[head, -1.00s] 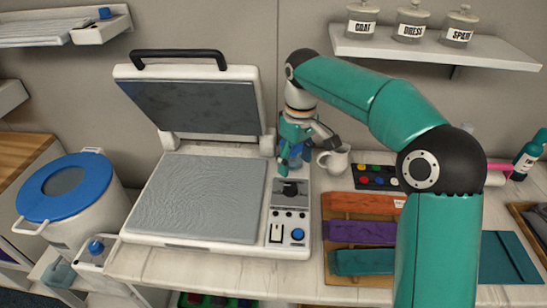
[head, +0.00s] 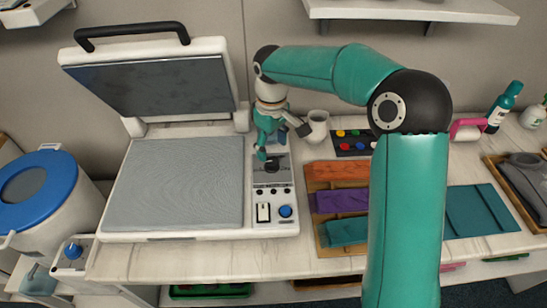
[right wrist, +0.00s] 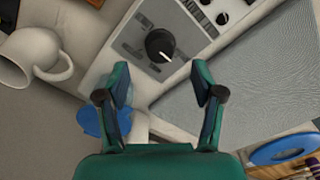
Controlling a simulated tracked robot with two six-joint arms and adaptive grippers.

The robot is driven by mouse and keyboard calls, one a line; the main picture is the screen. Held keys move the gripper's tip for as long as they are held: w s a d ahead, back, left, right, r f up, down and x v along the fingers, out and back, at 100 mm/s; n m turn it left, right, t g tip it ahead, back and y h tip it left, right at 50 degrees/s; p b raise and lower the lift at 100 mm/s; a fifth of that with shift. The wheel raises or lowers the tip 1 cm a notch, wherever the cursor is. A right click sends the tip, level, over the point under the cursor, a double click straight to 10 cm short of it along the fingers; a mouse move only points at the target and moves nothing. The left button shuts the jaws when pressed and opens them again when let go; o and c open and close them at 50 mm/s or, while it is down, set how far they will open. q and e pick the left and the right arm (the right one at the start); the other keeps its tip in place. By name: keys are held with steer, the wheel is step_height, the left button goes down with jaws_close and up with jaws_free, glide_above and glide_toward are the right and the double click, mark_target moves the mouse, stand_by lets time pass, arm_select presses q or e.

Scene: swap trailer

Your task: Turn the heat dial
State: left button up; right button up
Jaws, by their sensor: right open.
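The heat dial (right wrist: 160,45) is a round black knob with a white mark on a grey panel in the right wrist view. In the head view the dial (head: 272,165) is small, at the top of the control strip beside the press plate. My right gripper (head: 266,150) is above and behind the dial, pointing down. In the right wrist view its open fingers (right wrist: 161,75) are apart and empty, with the dial ahead of the gap between them; I see no contact. My left gripper is not in view.
The heat press (head: 175,190) stands with its lid (head: 150,85) raised, left of my right arm. A white mug (head: 318,126) stands close to the right gripper. A wooden tray (head: 312,172) with folded cloths lies to the right. A blue shape (right wrist: 88,122) is partly hidden behind one finger.

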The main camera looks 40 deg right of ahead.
mark_target(272, 161)
steer(key=shift+f, duration=2.75)
steer(key=c, duration=1.1)
steer(key=shift+c, duration=0.3)
